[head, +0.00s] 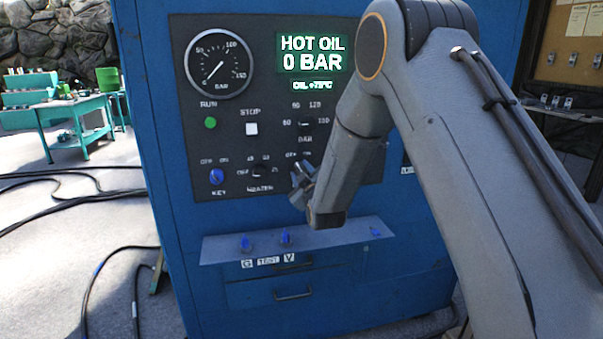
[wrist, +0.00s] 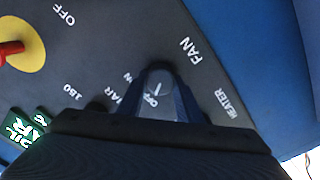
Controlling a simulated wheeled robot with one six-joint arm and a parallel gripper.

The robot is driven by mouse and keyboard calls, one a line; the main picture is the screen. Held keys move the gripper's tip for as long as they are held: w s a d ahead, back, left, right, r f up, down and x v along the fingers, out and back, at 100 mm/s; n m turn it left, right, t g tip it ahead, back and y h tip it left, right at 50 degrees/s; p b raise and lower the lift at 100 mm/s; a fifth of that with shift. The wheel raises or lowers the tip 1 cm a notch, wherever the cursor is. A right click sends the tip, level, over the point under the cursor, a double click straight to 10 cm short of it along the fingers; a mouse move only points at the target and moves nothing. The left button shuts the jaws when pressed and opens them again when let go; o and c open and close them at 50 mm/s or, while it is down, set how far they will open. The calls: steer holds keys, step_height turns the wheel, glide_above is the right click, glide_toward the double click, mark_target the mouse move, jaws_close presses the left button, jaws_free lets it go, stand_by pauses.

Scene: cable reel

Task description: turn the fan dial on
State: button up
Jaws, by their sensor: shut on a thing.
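The fan dial (wrist: 160,78) is a small dark round knob beside the white FAN lettering in the wrist view. My gripper (wrist: 158,98) is shut on it, with one finger on each side. A short white pointer mark on the knob lies close to the OFF lettering, and part of the ON lettering shows left of the knob. In the head view my gripper (head: 303,186) is at the lower right of the dark control panel (head: 180,120), below another OFF/ON marking. It hides the fan dial there.
The panel also carries a heater dial (head: 260,170), a blue key (head: 217,176), a green RUN button (head: 210,122) and a white STOP button (head: 251,129). The display (head: 312,60) reads HOT OIL 0 BAR. A grey shelf (head: 330,240) with blue keys juts out below my gripper.

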steer(key=shift+m, duration=0.3)
steer(key=m+b, duration=0.3)
steer(key=m, duration=0.2)
steer(key=shift+d, duration=0.1)
steer(key=m+b, duration=0.3)
steer(key=m, duration=0.3)
steer(key=shift+d+r+m+b, duration=0.1)
steer(key=shift+m+b, duration=0.2)
steer(key=o, duration=1)
steer(key=shift+o, duration=0.2)
